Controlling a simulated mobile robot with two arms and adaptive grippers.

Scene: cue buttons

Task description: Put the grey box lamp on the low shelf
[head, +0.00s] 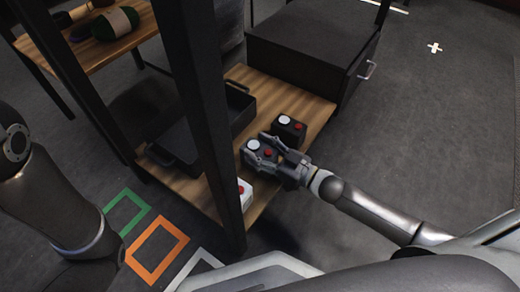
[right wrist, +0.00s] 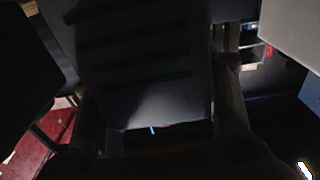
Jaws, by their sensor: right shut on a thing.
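The grey box lamp (head: 265,153) has a white round button and a red one on top. My right gripper (head: 259,147) is shut on it, one finger on each side. In the right wrist view the grey box (right wrist: 140,65) fills the space between the fingers, its face dark and ridged. The box is over the wooden low shelf (head: 185,187), between a black box and a white box. I cannot tell whether its underside touches the board. My left arm shows at the left edge; its gripper is out of view.
A black button box (head: 291,132) stands just behind, and a white one (head: 243,195) in front, partly behind a dark post (head: 212,110). A black tray (head: 190,140) lies left on the shelf. A black drawer cabinet (head: 310,55) stands at the back.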

